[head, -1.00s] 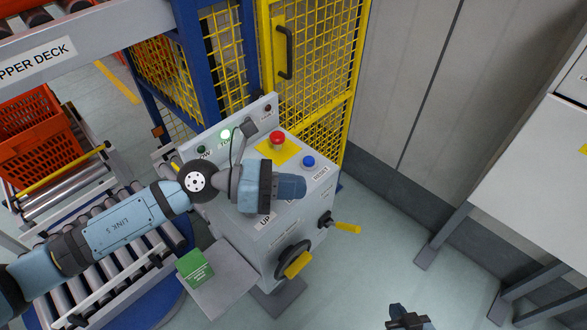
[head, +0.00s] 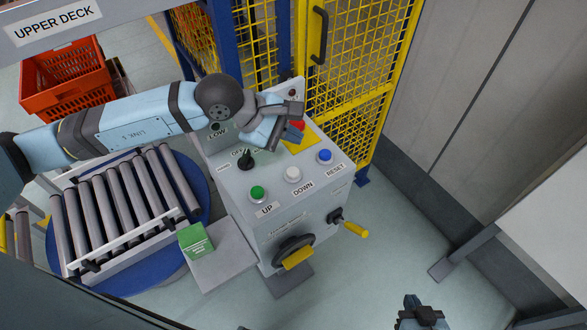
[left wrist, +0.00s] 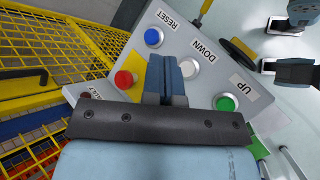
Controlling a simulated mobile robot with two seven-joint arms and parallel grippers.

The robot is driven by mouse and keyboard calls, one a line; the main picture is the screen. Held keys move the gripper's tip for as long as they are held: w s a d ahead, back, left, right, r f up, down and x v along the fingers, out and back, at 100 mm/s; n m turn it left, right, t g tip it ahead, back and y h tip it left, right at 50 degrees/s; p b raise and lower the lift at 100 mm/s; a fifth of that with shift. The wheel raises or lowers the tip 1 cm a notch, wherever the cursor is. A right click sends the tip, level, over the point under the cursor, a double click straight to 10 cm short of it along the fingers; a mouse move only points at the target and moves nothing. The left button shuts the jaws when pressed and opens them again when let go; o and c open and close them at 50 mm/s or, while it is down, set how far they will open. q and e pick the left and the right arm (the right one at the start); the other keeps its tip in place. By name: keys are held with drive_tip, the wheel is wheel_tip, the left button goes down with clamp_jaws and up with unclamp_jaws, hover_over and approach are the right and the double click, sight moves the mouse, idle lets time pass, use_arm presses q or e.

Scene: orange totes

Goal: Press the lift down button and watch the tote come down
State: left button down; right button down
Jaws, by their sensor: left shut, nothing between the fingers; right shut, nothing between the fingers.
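The white DOWN button (head: 293,173) sits on the sloping top of the grey console (head: 235,185), between the green UP button (head: 257,192) and the blue RESET button (head: 325,155). My left gripper (head: 276,140) is shut and empty over the console, apart from DOWN in the head view. In the left wrist view its closed fingers (left wrist: 166,78) show between the red button (left wrist: 124,79) and the white DOWN button (left wrist: 189,68). My right gripper (head: 420,312) is shut and empty at the bottom edge. An orange tote (head: 65,85) shows at upper left, below the UPPER DECK beam.
The red mushroom button (head: 298,125) is close beside my left gripper. A black selector (head: 247,160) stands up from the console. A yellow mesh fence (head: 355,70) is behind.

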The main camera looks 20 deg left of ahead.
use_arm(q)
drive_tip(key=shift+f, duration=0.1)
drive_tip(key=b, duration=0.3)
hover_over(292, 173)
wheel_tip(292, 173, down, 8)
drive_tip(key=shift+r, duration=0.15)
drive_tip(key=shift+f+b, duration=0.5)
drive_tip(key=shift+f, duration=0.05)
drive_tip(key=shift+r, duration=0.1)
idle(1.4)
drive_tip(key=shift+f+b, duration=0.5)
drive_tip(key=shift+b, duration=0.2)
